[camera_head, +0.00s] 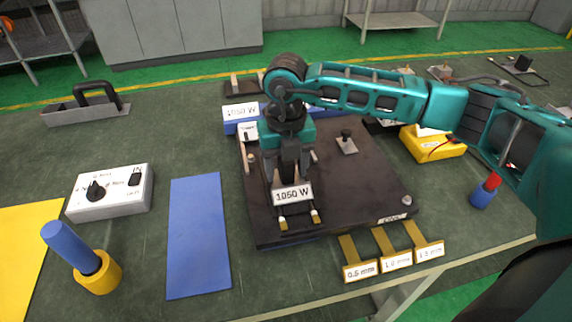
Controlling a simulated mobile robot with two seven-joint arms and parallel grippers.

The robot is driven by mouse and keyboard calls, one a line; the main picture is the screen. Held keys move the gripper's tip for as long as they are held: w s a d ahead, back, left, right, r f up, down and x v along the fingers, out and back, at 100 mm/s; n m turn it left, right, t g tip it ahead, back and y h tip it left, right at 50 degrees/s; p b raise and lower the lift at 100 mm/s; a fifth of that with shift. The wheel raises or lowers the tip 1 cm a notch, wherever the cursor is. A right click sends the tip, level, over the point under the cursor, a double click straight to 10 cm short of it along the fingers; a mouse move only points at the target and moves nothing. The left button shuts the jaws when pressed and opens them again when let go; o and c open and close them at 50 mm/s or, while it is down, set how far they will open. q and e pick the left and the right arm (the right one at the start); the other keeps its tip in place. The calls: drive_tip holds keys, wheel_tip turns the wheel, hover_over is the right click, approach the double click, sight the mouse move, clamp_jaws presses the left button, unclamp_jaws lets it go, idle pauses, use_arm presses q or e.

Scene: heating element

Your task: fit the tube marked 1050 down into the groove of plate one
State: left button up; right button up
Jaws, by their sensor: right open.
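The dark plate (362,190) lies on the bench with a small label (392,218) at its front edge, too small to read surely. A white tag reading 1050 W (292,195) is over its front left part. Two small pale brass-like ends (283,223) show just below the tag. The tube body and the groove are mostly hidden, so I cannot tell how the tube sits. My right gripper (290,172) points down directly behind and above the tag, with its jaws open; contact with the tube is unclear. My left gripper is not in view.
A blue holder with a 1050 W label (241,112) stands behind the plate. A dial box (110,190), a blue mat (198,235) and a blue-handled tool in a yellow cup (98,275) are left. Thickness gauges (396,260) lie in front. A yellow meter (432,145) is right.

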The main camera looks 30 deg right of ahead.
drive_tip(key=shift+r, duration=0.3)
wheel_tip(320, 180, up, 12)
drive_tip(key=shift+f, duration=0.15)
idle(0.6)
